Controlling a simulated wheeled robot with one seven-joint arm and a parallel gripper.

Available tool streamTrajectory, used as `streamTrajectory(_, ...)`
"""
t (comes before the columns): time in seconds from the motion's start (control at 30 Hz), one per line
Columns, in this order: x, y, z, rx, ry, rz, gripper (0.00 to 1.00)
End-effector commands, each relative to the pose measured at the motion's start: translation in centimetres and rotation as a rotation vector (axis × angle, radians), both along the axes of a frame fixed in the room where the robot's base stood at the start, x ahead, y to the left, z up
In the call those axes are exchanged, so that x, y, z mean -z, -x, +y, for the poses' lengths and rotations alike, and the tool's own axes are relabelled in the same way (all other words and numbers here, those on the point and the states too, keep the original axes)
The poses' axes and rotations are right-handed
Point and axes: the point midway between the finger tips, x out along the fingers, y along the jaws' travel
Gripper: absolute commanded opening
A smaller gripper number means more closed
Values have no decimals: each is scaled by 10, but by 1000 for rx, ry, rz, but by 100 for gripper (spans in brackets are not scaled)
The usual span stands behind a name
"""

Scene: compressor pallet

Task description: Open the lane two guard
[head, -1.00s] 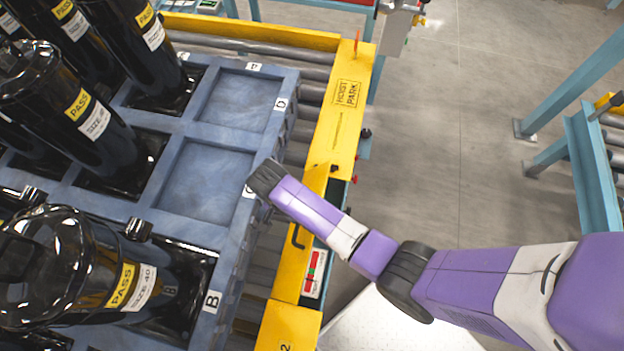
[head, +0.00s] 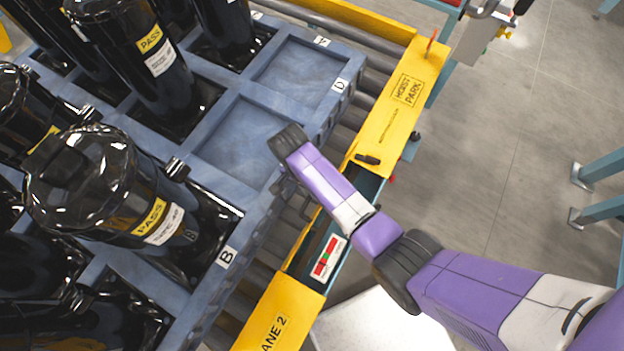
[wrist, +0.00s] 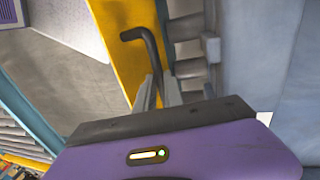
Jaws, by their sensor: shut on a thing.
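The lane two guard is a yellow panel (wrist: 112,35) with a dark bent handle (wrist: 150,50) in the wrist view. In the head view only a thin yellow edge of it (head: 303,241) shows, tilted up on the pallet side of a dark opening, between the yellow HOIST PARK plate (head: 405,95) and the LANE 2 plate (head: 275,318). My gripper (wrist: 160,88) is shut on the handle; the grip itself is partly hidden by its body. In the head view my gripper (head: 292,195) hangs beside the blue pallet's edge, mostly hidden by my wrist.
The blue pallet (head: 240,240) with black compressors (head: 150,65) stands close left of my gripper. A red-and-green label (head: 328,258) shows in the opening. A black latch-like piece (head: 368,159) sits at the HOIST PARK plate's end.

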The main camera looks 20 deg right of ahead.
Motion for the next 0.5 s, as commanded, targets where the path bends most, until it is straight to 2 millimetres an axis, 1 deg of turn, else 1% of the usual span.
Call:
streamTrajectory(0.03, 5, 5, 0, -3, -1, 9, 0)
streamTrajectory(0.13, 5, 5, 0, -3, 0, 10, 0)
streamTrajectory(0.17, 5, 5, 0, -3, -1, 10, 18)
streamTrajectory(0.23, 5, 5, 0, -2, 0, 10, 32)
streamTrajectory(0.27, 4, 5, 0, -2, 0, 9, 34)
streamTrajectory(0.5, 2, 3, 0, -1, 1, 5, 34)
